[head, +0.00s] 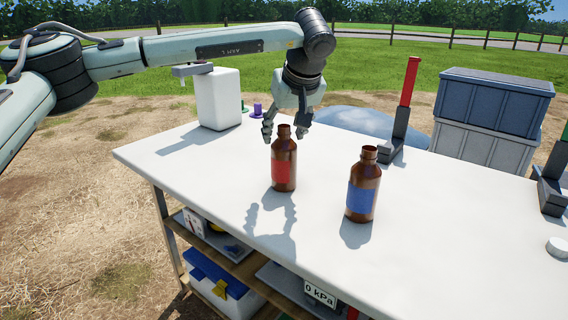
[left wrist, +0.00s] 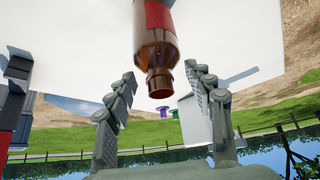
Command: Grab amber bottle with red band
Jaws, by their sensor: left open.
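The amber bottle with the red band (head: 284,166) stands upright and uncapped on the white table (head: 208,168). My left gripper (head: 287,132) is open above it, its fingers pointing down on either side of the bottle's neck. In the left wrist view the bottle's neck and shoulder (left wrist: 158,62) show between and just beyond the open fingertips (left wrist: 160,84), with no visible contact. A second amber bottle with a blue band (head: 362,190) stands upright to its right. My right gripper is not in view.
A white container (head: 218,98) stands at the back left, near small purple and green pieces. A dark stand with a red upright (head: 403,110) is behind the blue-banded bottle. Stacked grey crates (head: 492,102) are beyond the table. The front left tabletop is clear.

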